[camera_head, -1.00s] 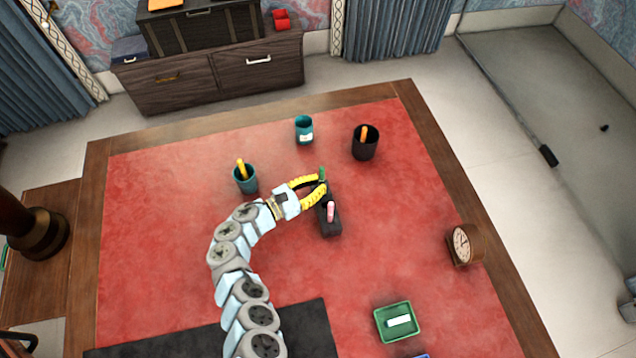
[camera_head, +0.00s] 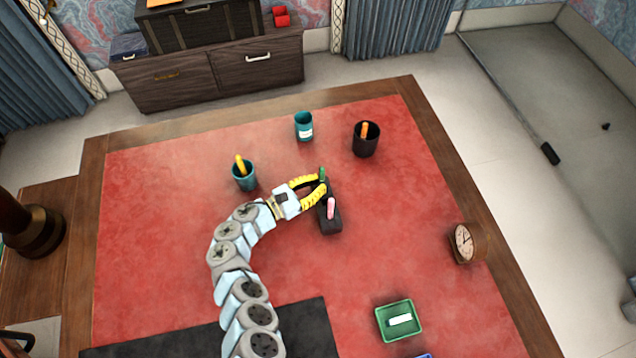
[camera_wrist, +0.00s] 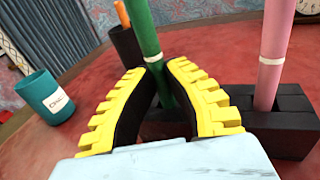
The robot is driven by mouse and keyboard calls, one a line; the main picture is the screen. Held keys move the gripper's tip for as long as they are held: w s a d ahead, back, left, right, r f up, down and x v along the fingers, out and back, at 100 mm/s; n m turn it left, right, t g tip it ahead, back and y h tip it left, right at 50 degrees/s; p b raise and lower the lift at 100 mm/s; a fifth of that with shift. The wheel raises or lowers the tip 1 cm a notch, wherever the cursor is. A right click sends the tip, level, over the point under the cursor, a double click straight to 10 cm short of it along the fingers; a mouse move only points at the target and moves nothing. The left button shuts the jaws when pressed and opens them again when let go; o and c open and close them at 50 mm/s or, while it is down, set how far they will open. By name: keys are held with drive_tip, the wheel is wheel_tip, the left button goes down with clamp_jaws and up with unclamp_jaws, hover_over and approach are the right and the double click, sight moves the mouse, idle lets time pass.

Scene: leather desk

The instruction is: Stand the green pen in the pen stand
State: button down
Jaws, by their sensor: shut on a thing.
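The green pen (camera_head: 322,173) stands upright, and my gripper (camera_head: 321,183) is shut on it. In the wrist view the green pen (camera_wrist: 144,30) rises between the yellow-ridged fingers of my gripper (camera_wrist: 162,72), tilted slightly in the picture. The black pen stand (camera_head: 330,224) is directly below, and a pink pen (camera_head: 331,208) stands in its nearer part. In the wrist view the pink pen (camera_wrist: 272,55) and the stand (camera_wrist: 285,125) are on the right. The green pen's lower end appears to be at or in the stand's other slot, partly hidden by the fingers.
A teal cup with a yellow item (camera_head: 245,179) is left of my gripper. A labelled teal cup (camera_head: 304,128) and a black cup with an orange item (camera_head: 366,142) stand behind. A clock (camera_head: 465,243) and green tray (camera_head: 398,321) are to the right. Red desk surface between them is clear.

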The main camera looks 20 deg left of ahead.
drive_tip(key=shift+f+b, duration=0.35)
drive_tip(key=shift+f, duration=0.1)
drive_tip(key=c, duration=1.1)
unclamp_jaws()
drive_tip(key=shift+s+a, duration=0.45)
drive_tip(key=shift+s, duration=0.05)
drive_tip(key=v, duration=1)
drive_tip(key=shift+s+a+r, duration=0.1)
drive_tip(key=shift+s+a, duration=0.05)
drive_tip(key=shift+s, duration=0.2)
drive_tip(key=shift+r, duration=0.1)
